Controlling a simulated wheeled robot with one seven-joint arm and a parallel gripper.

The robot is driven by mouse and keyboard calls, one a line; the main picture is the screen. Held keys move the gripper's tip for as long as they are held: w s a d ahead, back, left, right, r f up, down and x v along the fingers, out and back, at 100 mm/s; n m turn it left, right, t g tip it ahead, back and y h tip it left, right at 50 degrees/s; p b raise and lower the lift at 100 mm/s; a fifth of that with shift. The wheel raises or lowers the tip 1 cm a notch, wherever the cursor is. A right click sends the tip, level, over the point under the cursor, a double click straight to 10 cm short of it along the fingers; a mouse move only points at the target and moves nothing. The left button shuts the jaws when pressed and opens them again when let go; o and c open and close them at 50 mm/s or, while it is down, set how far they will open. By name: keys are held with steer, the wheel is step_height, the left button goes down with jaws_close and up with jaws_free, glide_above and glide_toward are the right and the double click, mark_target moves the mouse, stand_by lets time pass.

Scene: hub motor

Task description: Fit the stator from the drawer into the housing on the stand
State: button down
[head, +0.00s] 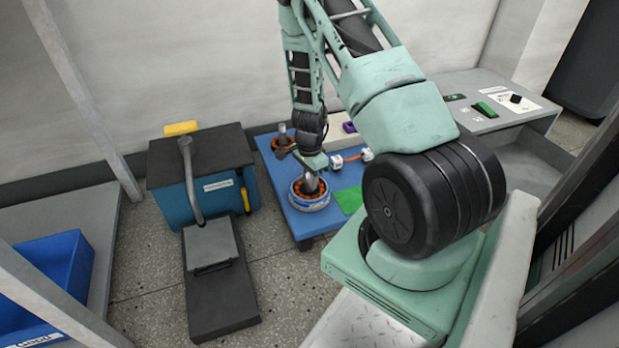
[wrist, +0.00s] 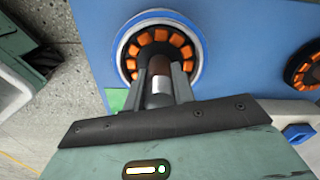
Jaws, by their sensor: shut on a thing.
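The housing (head: 298,203) is a blue and white ring near the front left corner of the blue stand top (head: 326,215); it also shows in the wrist view (wrist: 199,62). A stator with orange coils (wrist: 161,36) appears inside the ring, with its metal shaft pointing up. My gripper (head: 312,182) is over the ring, its two fingers (wrist: 160,80) shut on the shaft (wrist: 158,92). The fingers hide part of the stator, and I cannot tell how deep it sits. A second orange-coil stator (wrist: 305,72) stands apart; it shows behind in the head view (head: 284,143).
A dark-topped blue machine (head: 220,187) stands left, with floor between. A blue bin (head: 62,262) is far left. A grey bench (head: 470,105) is at right.

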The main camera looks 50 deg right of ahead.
stand_by(0.4)
steer(key=c, duration=1.1)
jaws_free()
step_height(320, 180, up, 17)
steer(key=p, duration=1)
steer(key=shift+r, duration=0.2)
